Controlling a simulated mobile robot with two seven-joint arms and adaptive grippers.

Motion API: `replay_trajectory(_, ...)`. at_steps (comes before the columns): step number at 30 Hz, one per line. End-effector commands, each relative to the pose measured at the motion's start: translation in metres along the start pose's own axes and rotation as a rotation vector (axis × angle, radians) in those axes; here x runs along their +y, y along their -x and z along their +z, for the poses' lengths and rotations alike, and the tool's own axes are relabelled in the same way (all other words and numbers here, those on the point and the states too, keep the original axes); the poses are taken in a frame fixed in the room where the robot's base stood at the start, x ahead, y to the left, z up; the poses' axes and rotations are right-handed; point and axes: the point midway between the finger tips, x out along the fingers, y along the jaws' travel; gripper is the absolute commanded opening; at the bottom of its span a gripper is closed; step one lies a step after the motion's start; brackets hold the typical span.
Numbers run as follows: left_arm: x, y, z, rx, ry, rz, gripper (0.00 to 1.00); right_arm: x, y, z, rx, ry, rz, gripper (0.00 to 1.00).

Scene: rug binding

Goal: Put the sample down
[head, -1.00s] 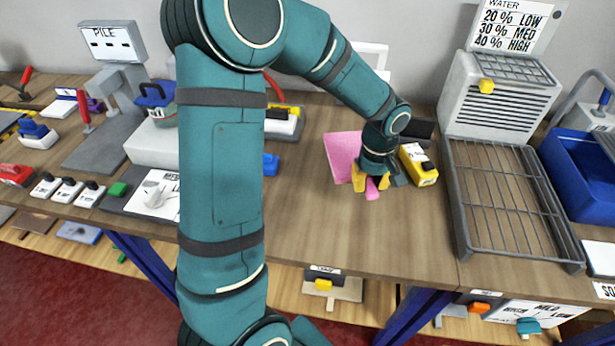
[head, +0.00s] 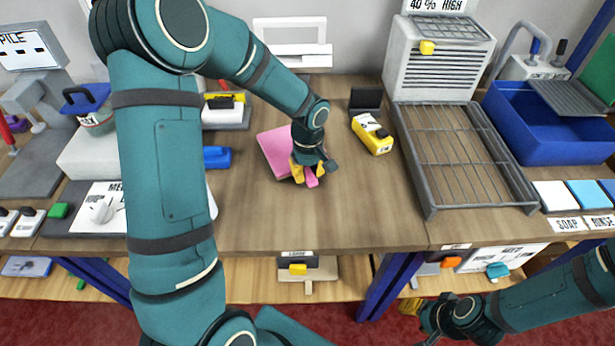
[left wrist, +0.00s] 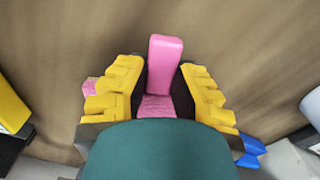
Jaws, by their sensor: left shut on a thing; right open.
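The sample is a flat pink square (head: 274,146) with a thick pink tab, over the middle of the wooden workbench. My left gripper (head: 307,174) has yellow fingers and is shut on the sample at its front right side. In the left wrist view the pink tab (left wrist: 165,62) stands out between the fingers, with textured pink behind it. I cannot tell whether the sample touches the bench top. My right gripper (head: 422,311) is open and empty, low in front of the bench at the lower right; its fingers are partly hidden.
A yellow tool (head: 373,134) lies right of the sample, before a dark block (head: 365,100). A wire rack (head: 432,205) stands further right, beside a blue basin (head: 560,150). A blue block (head: 217,157) lies to the left. The bench top in front of the sample is clear.

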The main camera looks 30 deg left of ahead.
Motion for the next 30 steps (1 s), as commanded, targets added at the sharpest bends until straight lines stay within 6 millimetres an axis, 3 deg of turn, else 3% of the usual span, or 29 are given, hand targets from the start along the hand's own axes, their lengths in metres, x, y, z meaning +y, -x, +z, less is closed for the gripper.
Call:
replay_trajectory(3, 0.0, -0.017, 0.0, -0.002, -0.001, -0.002, 0.0, 0.002, -0.004, -0.001, 0.002, 0.0, 0.0, 0.47)
replay_trajectory(15, 0.0, -0.022, 0.0, 0.0, -0.001, 0.0, 0.0, 0.003, -0.008, -0.001, 0.004, 0.001, 0.0, 0.47)
replay_trajectory(16, 0.0, -0.022, 0.0, 0.0, -0.001, -0.001, 0.33, 0.003, -0.007, -0.001, 0.004, 0.001, 0.0, 0.47)
replay_trajectory(17, 0.0, -0.021, 0.0, -0.001, -0.001, -0.001, 0.44, 0.003, -0.007, -0.001, 0.004, 0.001, 0.0, 0.47)
replay_trajectory(18, 0.0, -0.021, 0.0, -0.001, -0.001, -0.001, 0.47, 0.003, -0.007, -0.001, 0.004, 0.001, 0.0, 0.47)
replay_trajectory(30, 0.0, -0.016, 0.0, -0.001, -0.001, -0.001, 0.47, 0.001, -0.002, -0.001, 0.002, 0.0, 0.0, 0.47)
